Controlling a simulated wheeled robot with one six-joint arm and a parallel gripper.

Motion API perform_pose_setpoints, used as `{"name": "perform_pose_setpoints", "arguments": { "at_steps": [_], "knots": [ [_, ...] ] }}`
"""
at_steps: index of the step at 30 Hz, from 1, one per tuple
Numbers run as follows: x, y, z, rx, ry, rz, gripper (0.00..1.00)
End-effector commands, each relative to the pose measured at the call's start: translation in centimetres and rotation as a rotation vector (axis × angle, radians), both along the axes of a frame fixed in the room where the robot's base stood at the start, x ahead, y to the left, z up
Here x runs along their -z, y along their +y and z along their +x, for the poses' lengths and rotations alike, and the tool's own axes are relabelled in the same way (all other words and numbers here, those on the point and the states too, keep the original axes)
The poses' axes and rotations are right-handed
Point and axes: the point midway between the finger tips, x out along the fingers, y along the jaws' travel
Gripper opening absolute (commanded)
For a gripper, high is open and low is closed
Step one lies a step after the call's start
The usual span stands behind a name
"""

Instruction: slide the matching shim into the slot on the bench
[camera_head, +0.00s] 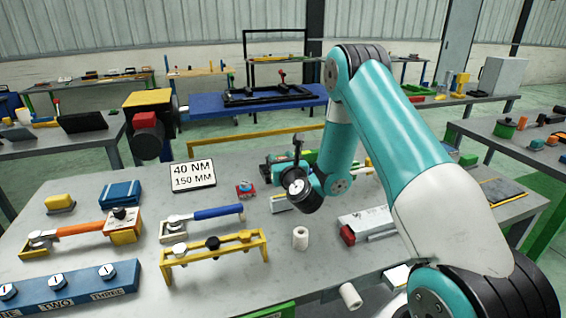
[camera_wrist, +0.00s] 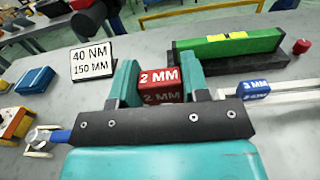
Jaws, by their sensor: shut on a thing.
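My gripper (camera_wrist: 162,82) shows in the wrist view with its two teal fingers closed on a red block marked 2 MM (camera_wrist: 160,77). The block sits between the fingers, its labelled face toward the camera. Whether it touches the bench cannot be told. A blue block marked 3 MM (camera_wrist: 256,87) lies to the right of the fingers, beside a pale strip. A sign reading 40 NM, 150 MM (camera_wrist: 92,58) stands to the left; it also shows in the head view (camera_head: 193,175). In the head view my wrist obscures the gripping area. I cannot identify the slot with certainty.
A green bar with a yellow mark (camera_wrist: 225,42) lies beyond the fingers to the right. A blue-handled wrench (camera_head: 215,213), an orange-handled wrench (camera_head: 75,230) and a yellow rack (camera_head: 215,255) occupy the near left. A white roll (camera_head: 300,238) stands mid-bench; a grey block (camera_head: 366,220) lies right.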

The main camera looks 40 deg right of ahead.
Motion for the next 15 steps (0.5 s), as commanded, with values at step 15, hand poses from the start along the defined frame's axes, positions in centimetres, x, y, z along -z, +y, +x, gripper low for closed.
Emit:
{"name": "perform_pose_setpoints", "arguments": {
  "at_steps": [15],
  "knots": [
    [1.2, 0.0, -0.1, 0.001, 0.0, 0.0, 0.18]
  ]
}}
